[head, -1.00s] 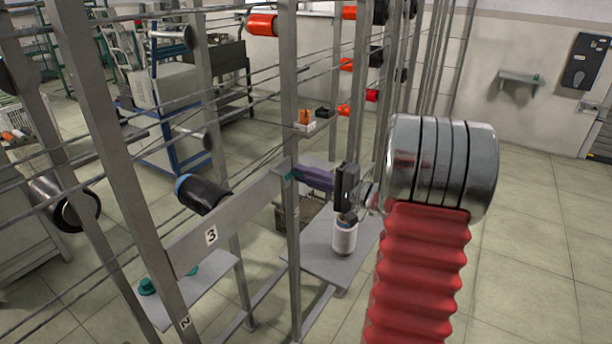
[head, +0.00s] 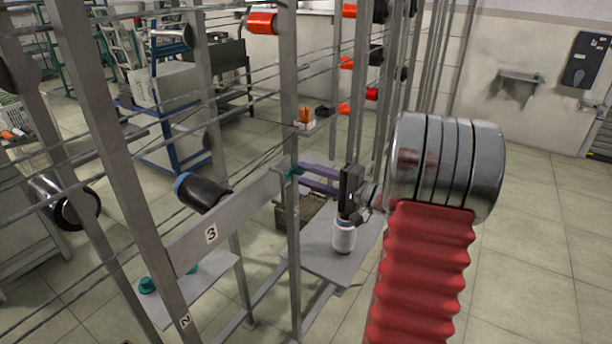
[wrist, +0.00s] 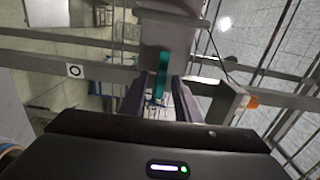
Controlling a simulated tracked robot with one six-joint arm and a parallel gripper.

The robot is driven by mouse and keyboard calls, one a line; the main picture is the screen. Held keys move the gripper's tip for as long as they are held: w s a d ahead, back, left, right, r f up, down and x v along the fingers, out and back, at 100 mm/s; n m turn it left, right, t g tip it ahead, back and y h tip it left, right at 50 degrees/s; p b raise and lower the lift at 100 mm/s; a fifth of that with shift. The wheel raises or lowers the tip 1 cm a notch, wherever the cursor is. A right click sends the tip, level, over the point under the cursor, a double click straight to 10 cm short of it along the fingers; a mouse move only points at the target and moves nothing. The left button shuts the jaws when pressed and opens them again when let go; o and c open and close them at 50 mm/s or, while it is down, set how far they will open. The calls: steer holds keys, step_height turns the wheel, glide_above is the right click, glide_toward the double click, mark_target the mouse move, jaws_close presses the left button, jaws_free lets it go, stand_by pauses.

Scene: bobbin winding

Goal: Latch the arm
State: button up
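A small teal lever (head: 292,172) sits at a grey upright post, at the right end of the grey crossbar (head: 235,215) marked 3. In the wrist view the teal lever (wrist: 161,72) hangs below a grey block (wrist: 168,35). My gripper (head: 303,175) reaches to it from the right with its two purple fingers apart. In the wrist view my gripper (wrist: 160,88) has one finger on each side of the lever's line, with a gap between them. I cannot tell whether a finger touches the lever. Which part is the arm to be latched is unclear.
Thin rods and posts crowd the left; open floor (head: 545,250) lies right.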

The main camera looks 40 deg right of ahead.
steer(key=v, duration=1.2)
steer(key=shift+s, duration=0.25)
steer(key=shift+d+f, duration=0.1)
steer(key=shift+d, duration=0.1)
steer(key=s+a+f+m+g, duration=0.25)
steer(key=a+f+g, duration=0.3)
steer(key=f, duration=0.35)
steer(key=s+a+f+n+g, duration=0.2)
steer(key=s+a+n+g, duration=0.35)
steer(key=a, duration=0.65)
steer(key=s+a+r+n+h, duration=0.1)
steer(key=a+r+n+h, duration=0.2)
steer(key=a, duration=0.6)
steer(key=s+a+r+n+h, duration=0.2)
steer(key=a+r+n+h, duration=0.1)
steer(key=a+r+n, duration=0.4)
steer(key=a+r, duration=0.1)
steer(key=a, duration=0.1)
steer(key=shift+s+a+n, duration=0.2)
steer(key=shift+a+n, duration=0.1)
steer(key=shift+n, duration=0.1)
